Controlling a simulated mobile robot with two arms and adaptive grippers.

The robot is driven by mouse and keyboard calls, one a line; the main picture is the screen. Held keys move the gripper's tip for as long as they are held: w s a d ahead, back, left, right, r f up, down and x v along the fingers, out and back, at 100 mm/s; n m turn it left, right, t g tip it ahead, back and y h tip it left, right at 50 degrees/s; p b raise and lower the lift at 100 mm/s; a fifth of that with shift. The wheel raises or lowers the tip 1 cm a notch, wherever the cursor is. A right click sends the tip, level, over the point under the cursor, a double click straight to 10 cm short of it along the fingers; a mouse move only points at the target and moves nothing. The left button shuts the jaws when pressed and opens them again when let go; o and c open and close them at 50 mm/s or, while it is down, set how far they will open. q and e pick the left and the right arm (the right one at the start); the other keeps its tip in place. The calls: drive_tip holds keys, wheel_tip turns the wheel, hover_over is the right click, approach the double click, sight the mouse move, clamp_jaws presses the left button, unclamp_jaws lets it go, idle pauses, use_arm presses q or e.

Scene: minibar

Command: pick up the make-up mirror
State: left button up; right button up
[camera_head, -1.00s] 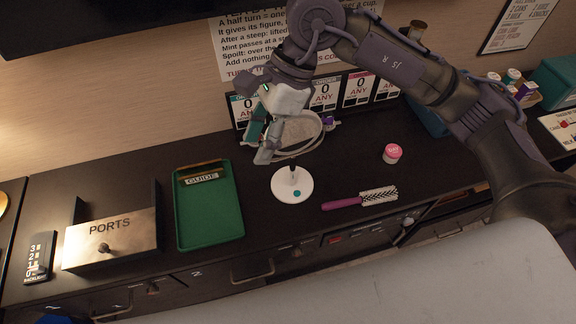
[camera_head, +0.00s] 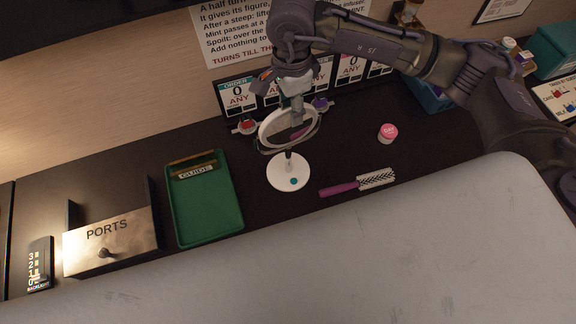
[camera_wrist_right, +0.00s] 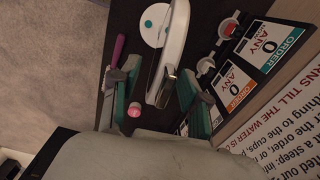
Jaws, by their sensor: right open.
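The make-up mirror (camera_head: 273,129) stands upright on the dark counter, with an oval face and a round white base (camera_head: 287,175) bearing a teal dot. My right gripper (camera_head: 297,102) is at the mirror's top, reaching down from above; its fingers are partly hidden in the head view. In the right wrist view, my right gripper (camera_wrist_right: 157,82) is open, its green-padded fingers apart on either side of the mirror's white rim (camera_wrist_right: 174,45). Neither finger clearly touches the rim. My left gripper is not in view.
A purple-handled brush (camera_head: 342,188) and a pink-lidded jar (camera_head: 388,133) lie right of the base. A green tray (camera_head: 207,215) and a PORTS box (camera_head: 110,242) are to the left. Order signs (camera_head: 238,97) with small cups stand close behind the mirror.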

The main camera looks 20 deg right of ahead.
sight(288, 119)
drive_tip(key=shift+a+f+p, duration=0.25)
drive_tip(key=shift+f+p, duration=0.75)
drive_tip(key=shift+p, duration=0.05)
wheel_tip(288, 119, down, 2)
drive_tip(key=shift+w+f, duration=0.1)
drive_tip(key=shift+f, duration=0.15)
drive_tip(key=c, duration=0.8)
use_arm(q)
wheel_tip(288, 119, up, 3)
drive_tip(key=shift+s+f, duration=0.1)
use_arm(e)
clamp_jaws()
